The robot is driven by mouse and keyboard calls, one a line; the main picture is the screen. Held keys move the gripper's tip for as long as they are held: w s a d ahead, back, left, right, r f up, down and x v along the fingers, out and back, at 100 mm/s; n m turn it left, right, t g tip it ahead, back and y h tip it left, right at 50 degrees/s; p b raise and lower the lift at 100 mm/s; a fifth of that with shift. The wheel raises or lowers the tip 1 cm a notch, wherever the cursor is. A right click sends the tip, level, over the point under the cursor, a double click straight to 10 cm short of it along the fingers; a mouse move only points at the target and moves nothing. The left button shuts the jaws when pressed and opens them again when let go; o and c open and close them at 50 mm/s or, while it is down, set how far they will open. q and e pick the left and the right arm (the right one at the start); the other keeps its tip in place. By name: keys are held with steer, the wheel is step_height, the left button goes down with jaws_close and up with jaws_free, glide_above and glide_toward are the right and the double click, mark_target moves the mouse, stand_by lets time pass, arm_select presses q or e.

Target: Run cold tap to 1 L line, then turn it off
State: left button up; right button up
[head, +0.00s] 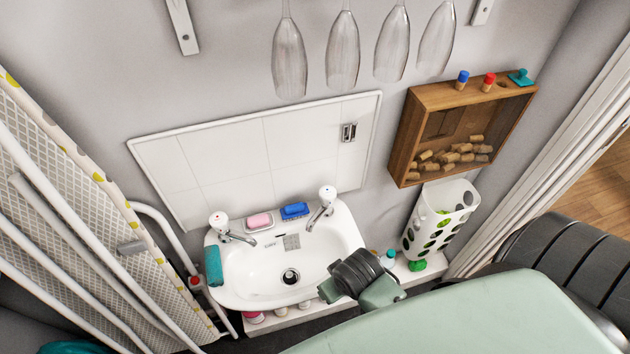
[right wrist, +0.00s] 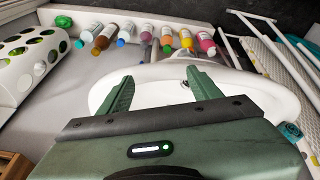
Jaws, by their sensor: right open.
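The white basin (head: 340,250) is on the wall, with its drain (head: 290,276) open to view and no water visible in it. A left tap (head: 222,222) and a right tap (head: 326,195) stand on its back corners, both with white tops. I cannot read which is cold, and I see no 1 L line. My right gripper (head: 328,291) is at the basin's front right edge, below the right tap and apart from it. In the right wrist view the gripper (right wrist: 161,88) is open and empty, its fingers pointing over the basin (right wrist: 255,100). My left gripper is out of view.
Pink soap (head: 259,221) and a blue brush (head: 294,210) lie between the taps. A teal cloth (head: 214,266) hangs at the left rim. A white holder (head: 437,215) hangs right. Several bottles (right wrist: 125,32) stand below. An ironing board (head: 70,190) leans left. Glasses hang above.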

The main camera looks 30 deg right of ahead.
steer(key=w+d+r+m+h+p, duration=0.1)
steer(key=w+d+r+m, duration=0.2)
steer(key=w, duration=0.3)
steer(key=w+d+r+m+h+p, duration=0.1)
steer(key=w+d+r+m, duration=0.2)
steer(key=w, duration=0.2)
steer(key=m+g+h+p, duration=0.1)
steer(key=m+p, duration=0.1)
steer(key=m, duration=0.4)
glide_toward(327, 193)
step_height(327, 193, down, 3)
steer(key=shift+m+h, duration=0.3)
steer(key=x, duration=0.2)
steer(key=p+x, duration=0.1)
steer(key=x, duration=0.2)
steer(key=p+x, duration=0.1)
steer(key=x, duration=0.1)
steer(key=shift+w+d+f, duration=0.1)
steer(key=shift+w+d, duration=0.15)
steer(key=shift+w, duration=0.1)
steer(key=c, duration=1.3)
